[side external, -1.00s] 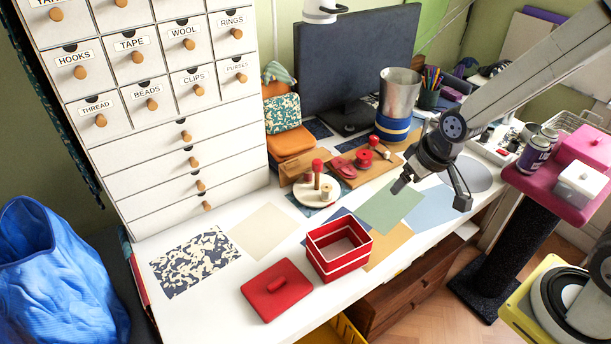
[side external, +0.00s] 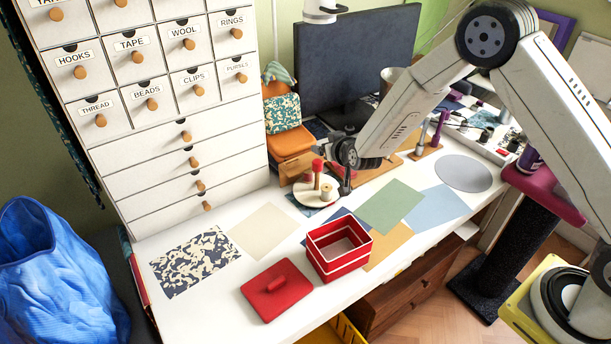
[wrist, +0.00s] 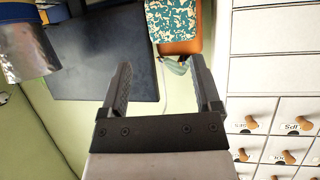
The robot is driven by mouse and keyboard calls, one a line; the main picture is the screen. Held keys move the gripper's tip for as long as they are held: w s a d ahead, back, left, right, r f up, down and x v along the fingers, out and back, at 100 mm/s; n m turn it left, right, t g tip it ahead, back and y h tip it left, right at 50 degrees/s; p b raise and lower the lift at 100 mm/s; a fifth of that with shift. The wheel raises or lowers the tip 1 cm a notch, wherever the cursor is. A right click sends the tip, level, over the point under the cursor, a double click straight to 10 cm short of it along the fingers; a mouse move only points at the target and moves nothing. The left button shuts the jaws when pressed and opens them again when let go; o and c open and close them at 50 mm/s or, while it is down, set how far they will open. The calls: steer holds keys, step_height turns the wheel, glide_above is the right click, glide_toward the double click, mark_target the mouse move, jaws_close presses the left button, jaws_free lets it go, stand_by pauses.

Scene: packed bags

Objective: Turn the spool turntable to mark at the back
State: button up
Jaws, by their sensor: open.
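The spool turntable (side external: 310,198) is a round white disc on the table in front of the drawer cabinet. It carries a red-topped peg (side external: 317,168) and a spool with a wooden-coloured top (side external: 326,191). Its mark cannot be made out. My gripper (side external: 345,188) is at the turntable's right edge, close beside the spool; I cannot tell whether it touches. In the wrist view my gripper (wrist: 158,72) has its two fingers spread apart with nothing between them. The turntable does not show in the wrist view.
A dark monitor (side external: 352,75) stands behind my arm, and the drawer cabinet (side external: 170,150) rises at left. An orange pouch stack (side external: 290,140) is behind the turntable. An open red box (side external: 338,262) and its red lid (side external: 277,290) lie in front, among flat sheets.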

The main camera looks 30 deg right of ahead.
mark_target(320, 164)
steer(key=shift+w+d+f+t+h, duration=0.15)
steer(key=shift+w+f+t+h, duration=0.25)
steer(key=shift+w+f, duration=0.35)
step_height(320, 164, down, 7)
steer(key=shift+f, duration=0.1)
steer(key=shift+x, duration=2.4)
steer(key=shift+w, duration=0.1)
jaws_close()
